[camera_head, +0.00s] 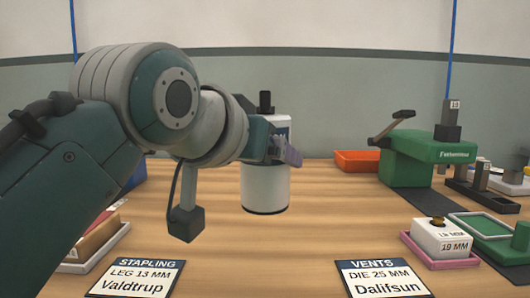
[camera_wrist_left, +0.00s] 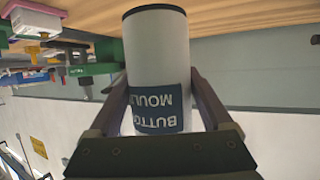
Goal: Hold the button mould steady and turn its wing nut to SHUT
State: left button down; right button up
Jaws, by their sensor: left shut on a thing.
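The button mould (camera_head: 265,190) is a white upright cylinder with a dark base rim and a blue label, near the middle of the head view. It also shows upside down in the left wrist view (camera_wrist_left: 157,55), with "BUTTO… MOUL…" readable on its label. My left gripper (camera_head: 284,152) is shut on it, one finger on each side. I cannot tell whether its base touches the table. A dark knob (camera_head: 265,101) stands above its top; I cannot make out wings or a SHUT mark. My right gripper is not in view.
The wooden table (camera_head: 310,235) is clear in the middle front. A green press (camera_head: 420,155), an orange tray (camera_head: 357,160) and a white block in a pink tray (camera_head: 440,264) stand to the right. Signs for STAPLING (camera_head: 137,278) and VENTS (camera_head: 383,278) lie at the front.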

aim_at(258, 212)
pick_arm(q)
jog(key=shift+f, duration=0.5)
jog(key=shift+f+b, duration=0.6)
jog(key=shift+f, duration=0.15)
jog(key=shift+f, duration=0.3)
jog(key=shift+f+b, duration=0.35)
jog(key=shift+f, duration=0.35)
jog(key=shift+f+b, duration=0.55)
jog(key=shift+f, duration=0.15)
jog(key=shift+f, duration=0.35)
jog(key=shift+f+b, duration=0.35)
jog(key=shift+f, duration=0.35)
